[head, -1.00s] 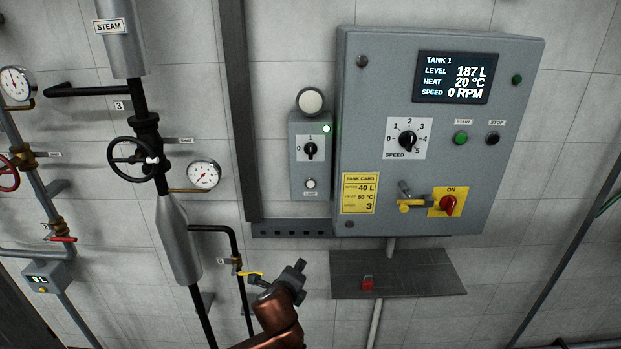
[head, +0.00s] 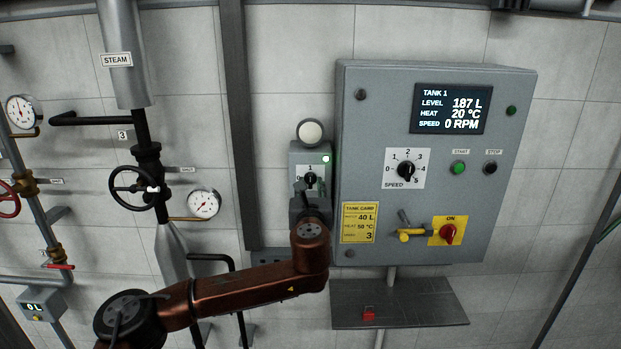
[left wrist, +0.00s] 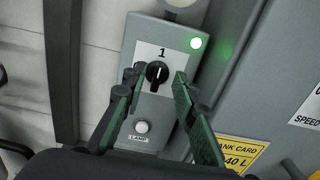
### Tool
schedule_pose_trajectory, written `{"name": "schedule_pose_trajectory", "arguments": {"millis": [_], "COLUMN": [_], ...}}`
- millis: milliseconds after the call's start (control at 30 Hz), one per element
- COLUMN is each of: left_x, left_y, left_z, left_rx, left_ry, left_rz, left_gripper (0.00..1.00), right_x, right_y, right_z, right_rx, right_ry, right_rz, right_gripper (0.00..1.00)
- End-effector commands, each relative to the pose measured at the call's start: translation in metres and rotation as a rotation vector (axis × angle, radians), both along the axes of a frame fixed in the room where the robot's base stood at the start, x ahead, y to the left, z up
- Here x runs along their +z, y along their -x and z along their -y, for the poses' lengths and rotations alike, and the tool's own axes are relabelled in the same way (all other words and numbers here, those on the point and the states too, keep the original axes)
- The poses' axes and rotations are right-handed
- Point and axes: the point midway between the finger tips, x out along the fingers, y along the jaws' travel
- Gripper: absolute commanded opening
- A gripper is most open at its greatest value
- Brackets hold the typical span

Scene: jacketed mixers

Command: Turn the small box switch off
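The small grey box (head: 299,158) hangs on the wall left of the big panel. Its black rotary switch (head: 310,179) has its pointer toward 1, and its green light (head: 326,159) is lit. In the left wrist view the switch (left wrist: 157,73) sits between the green-padded fingers of my left gripper (left wrist: 155,85), which is open. I cannot tell whether a finger touches the knob. In the head view my left arm hides the lower part of the box. A white lamp button (left wrist: 142,126) shows below the switch. My right gripper is not in view.
The large grey panel (head: 375,115) stands out just right of the box, with a speed dial (head: 406,170) and a red switch (head: 449,234). Steam pipes with a black handwheel (head: 137,188) are at left. A dark shelf (head: 430,305) is below the panel.

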Motion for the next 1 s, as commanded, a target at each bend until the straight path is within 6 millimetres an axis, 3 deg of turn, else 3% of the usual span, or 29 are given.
{"name": "schedule_pose_trajectory", "arguments": {"millis": [100, 300, 633, 1000], "left_x": [0.002, 0.001, 0.0, 0.0], "left_y": [-0.018, -0.036, -0.04, -0.04], "left_z": [0.0, 0.0, 0.0, 0.0], "left_rx": [0.001, 0.0, -0.001, -0.001], "left_ry": [0.0, 0.001, 0.002, 0.002], "left_rz": [0.001, 0.001, 0.0, 0.0], "left_gripper": [0.26, 0.26, 0.26, 0.01], "right_x": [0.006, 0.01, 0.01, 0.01], "right_y": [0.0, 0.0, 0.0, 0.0], "right_z": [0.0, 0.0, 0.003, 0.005], "right_rx": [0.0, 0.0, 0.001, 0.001], "right_ry": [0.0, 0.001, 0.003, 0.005], "right_rz": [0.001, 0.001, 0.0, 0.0], "right_gripper": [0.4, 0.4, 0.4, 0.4]}}
